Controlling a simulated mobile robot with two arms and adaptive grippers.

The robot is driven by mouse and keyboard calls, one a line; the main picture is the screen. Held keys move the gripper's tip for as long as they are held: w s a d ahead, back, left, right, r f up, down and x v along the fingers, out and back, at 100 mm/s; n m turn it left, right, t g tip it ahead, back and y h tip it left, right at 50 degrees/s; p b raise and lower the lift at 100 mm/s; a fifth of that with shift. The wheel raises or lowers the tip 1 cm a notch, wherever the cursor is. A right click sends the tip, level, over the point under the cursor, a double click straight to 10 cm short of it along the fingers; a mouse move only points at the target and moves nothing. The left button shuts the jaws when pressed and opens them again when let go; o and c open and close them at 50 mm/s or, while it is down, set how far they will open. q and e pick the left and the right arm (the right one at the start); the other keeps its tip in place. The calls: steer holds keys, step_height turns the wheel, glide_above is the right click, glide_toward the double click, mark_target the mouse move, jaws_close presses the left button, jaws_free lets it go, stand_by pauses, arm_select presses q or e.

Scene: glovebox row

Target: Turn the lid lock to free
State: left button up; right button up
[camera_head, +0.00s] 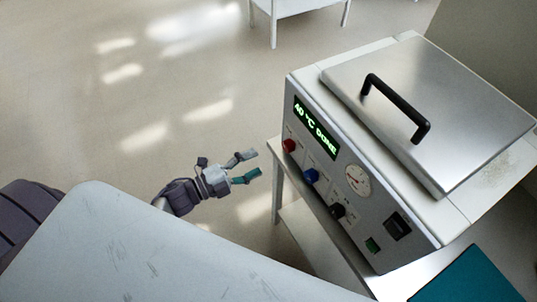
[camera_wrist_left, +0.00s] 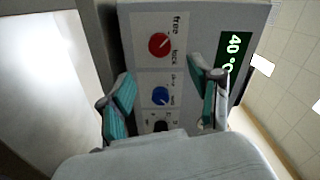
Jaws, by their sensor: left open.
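The red knob (camera_head: 289,145) is on the sloping front panel of a box-shaped machine (camera_head: 352,222), below its display. In the left wrist view the red knob (camera_wrist_left: 159,44) has the labels "free" and "lock" beside it; a small pale mark shows on it, but its direction is hard to read. The machine's steel lid (camera_head: 455,110) lies closed, with a black bar handle (camera_head: 395,105). My left gripper (camera_head: 250,165) is open and empty, in front of the panel and apart from the red knob. In the wrist view its teal-padded fingers (camera_wrist_left: 161,72) spread below the knob. My right gripper is not in view.
A blue knob (camera_head: 311,175) and a black knob (camera_head: 337,210) sit close by on the panel, with a round gauge (camera_head: 357,180). The display (camera_head: 315,127) reads "40 °C DONE". A white surface (camera_head: 130,250) fills the lower left. A teal mat (camera_head: 468,278) lies lower right.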

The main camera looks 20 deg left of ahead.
arm_select(q)
steer(key=v, duration=0.2)
steer(key=shift+s+a, duration=0.2)
stand_by(0.3)
steer(key=s+a+f+n+g+y, duration=0.1)
steer(key=s+a+f+n+y, duration=0.2)
steer(key=f, duration=0.6)
steer(key=s+a+f+n+g+y, duration=0.25)
steer(key=f+n, duration=0.35)
steer(key=f, duration=0.4)
steer(key=s+a+f+n+g+y, duration=0.1)
steer(key=s+a+f+n+y, duration=0.2)
steer(key=f, duration=0.6)
steer(key=s+d+f+n+g, duration=0.2)
steer(key=s+f, duration=0.3)
steer(key=s, duration=0.3)
steer(key=s+d+f+n+g+y, duration=0.1)
steer(key=s+d+f+n+g, duration=0.2)
steer(key=s+f, duration=0.2)
steer(key=s+d+f+n+g+y, duration=0.1)
steer(key=s+d+f+n+g, duration=0.1)
steer(key=s, duration=0.9)
step_height(320, 180, down, 3)
steer(key=shift+s+d+r+n+g, duration=0.1)
steer(key=shift+s+d+n+g, duration=0.3)
steer(key=shift+g, duration=0.45)
